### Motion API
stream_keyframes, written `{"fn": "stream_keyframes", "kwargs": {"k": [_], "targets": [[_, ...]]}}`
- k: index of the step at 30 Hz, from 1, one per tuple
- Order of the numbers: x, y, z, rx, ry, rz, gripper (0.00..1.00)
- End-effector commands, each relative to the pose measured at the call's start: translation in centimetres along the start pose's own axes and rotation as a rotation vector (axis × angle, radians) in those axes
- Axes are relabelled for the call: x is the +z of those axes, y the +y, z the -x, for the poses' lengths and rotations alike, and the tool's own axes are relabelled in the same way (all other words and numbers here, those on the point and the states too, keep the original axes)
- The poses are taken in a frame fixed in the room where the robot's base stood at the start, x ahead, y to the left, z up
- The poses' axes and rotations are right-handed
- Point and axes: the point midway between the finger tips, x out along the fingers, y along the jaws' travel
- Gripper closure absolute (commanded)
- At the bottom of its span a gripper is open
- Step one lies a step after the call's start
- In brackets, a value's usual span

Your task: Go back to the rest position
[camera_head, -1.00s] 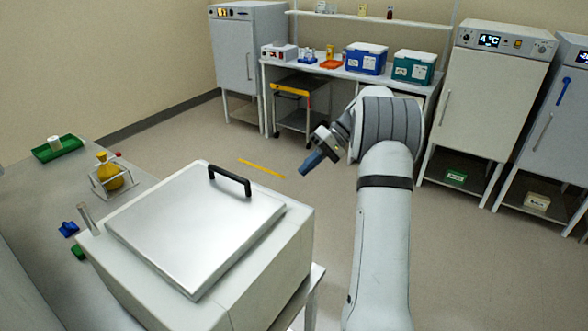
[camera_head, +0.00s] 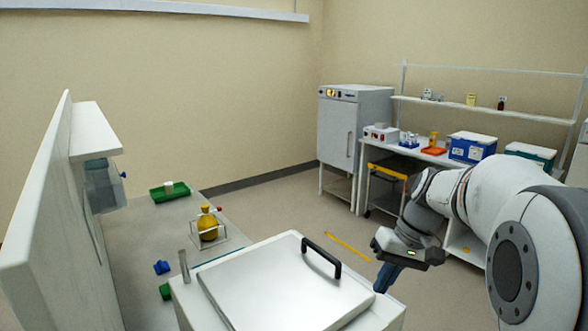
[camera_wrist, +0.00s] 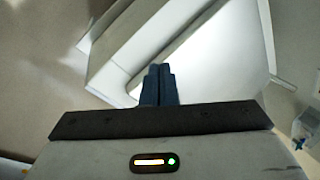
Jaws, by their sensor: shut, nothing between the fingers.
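My gripper (camera_head: 387,277) is in the head view at the lower right, just right of the steel-lidded white box (camera_head: 385,318). Its blue fingers point down and are together, with nothing between them. In the wrist view my gripper (camera_wrist: 158,84) shows its two dark blue fingers side by side, touching. Behind them in that view is a pale box-like surface (camera_wrist: 225,70), apart from the fingertips as far as I can tell. My arm comes in from the right edge of the head view.
The lid has a black handle (camera_head: 321,257). A flask of yellow liquid (camera_head: 208,228) stands in a clear frame on the left bench, near a green tray (camera_head: 170,191). A white cabinet (camera_head: 340,128) and a table with blue (camera_head: 472,149) and teal boxes stand behind. Open floor lies between.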

Motion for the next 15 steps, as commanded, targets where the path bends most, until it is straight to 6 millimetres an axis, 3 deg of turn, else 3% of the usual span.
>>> {"fn": "stream_keyframes", "kwargs": {"k": [6,15], "targets": [[5.7,-2.1,-1.0,0.148,0.072,-0.017,1.0],[12.8,-2.8,-3.3,0.306,0.212,-0.022,1.0]]}}
